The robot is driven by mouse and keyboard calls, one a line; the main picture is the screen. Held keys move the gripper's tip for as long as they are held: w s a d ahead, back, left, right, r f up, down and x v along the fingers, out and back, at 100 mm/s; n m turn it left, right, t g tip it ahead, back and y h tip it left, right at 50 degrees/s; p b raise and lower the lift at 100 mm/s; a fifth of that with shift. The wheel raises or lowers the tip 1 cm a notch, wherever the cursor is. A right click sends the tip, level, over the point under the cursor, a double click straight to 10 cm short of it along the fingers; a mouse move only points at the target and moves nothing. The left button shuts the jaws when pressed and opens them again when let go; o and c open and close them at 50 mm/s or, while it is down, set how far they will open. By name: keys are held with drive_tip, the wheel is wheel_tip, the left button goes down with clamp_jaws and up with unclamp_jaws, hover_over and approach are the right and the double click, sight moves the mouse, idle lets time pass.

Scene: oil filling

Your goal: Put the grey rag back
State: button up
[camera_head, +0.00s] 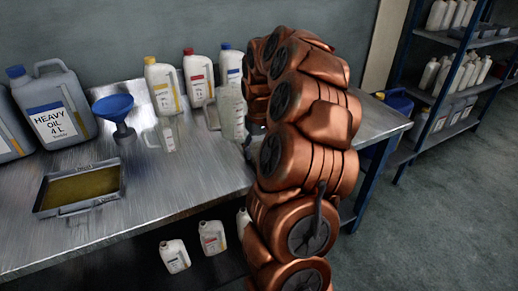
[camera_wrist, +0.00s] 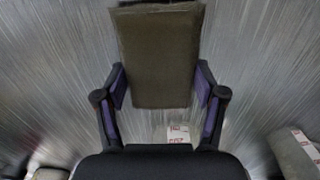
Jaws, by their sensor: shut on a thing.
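The grey rag (camera_wrist: 155,60) shows in the wrist view as a flat, rectangular, dark olive-grey piece. My gripper (camera_wrist: 160,90) is shut on it, with one finger at each side of its lower part. The rag reaches out past the fingertips over the brushed metal table (camera_wrist: 255,60). I cannot tell whether it touches the table. In the head view my copper arm hides the gripper, and I cannot see the rag there.
A metal tray of oil (camera_head: 52,207), a blue funnel (camera_head: 116,108), a heavy oil jug (camera_head: 58,108) and several bottles stand on the workbench (camera_head: 165,190). A clear measuring jug (camera_head: 232,115) stands beside my arm. A small white label (camera_wrist: 178,134) shows below the rag.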

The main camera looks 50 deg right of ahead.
sight(259, 151)
drive_tip(key=o, duration=1)
wheel_tip(259, 151, up, 12)
drive_tip(key=shift+r, duration=0.1)
drive_tip(key=s+a+f+n, duration=0.1)
drive_tip(key=s+a+n, duration=0.15)
drive_tip(key=a, duration=0.85)
drive_tip(key=s+a+n, duration=0.1)
drive_tip(key=s+a, duration=0.2)
drive_tip(key=a, duration=0.7)
drive_tip(key=s+a+f+g, duration=0.1)
drive_tip(key=s+a+f, duration=0.1)
drive_tip(key=s+a, duration=0.2)
drive_tip(key=s+a+f, duration=0.3)
drive_tip(key=s, duration=0.6)
drive_tip(key=s+a+f+g, duration=0.1)
drive_tip(key=s+a+f, duration=0.2)
drive_tip(key=s, duration=0.3)
drive_tip(key=shift+s+a+f+g, duration=0.1)
drive_tip(key=shift+s+a+g, duration=0.1)
drive_tip(key=shift+a, duration=0.25)
drive_tip(key=shift+s+a+g, duration=0.1)
drive_tip(key=shift+s+a, duration=0.05)
drive_tip(key=shift+a, duration=0.25)
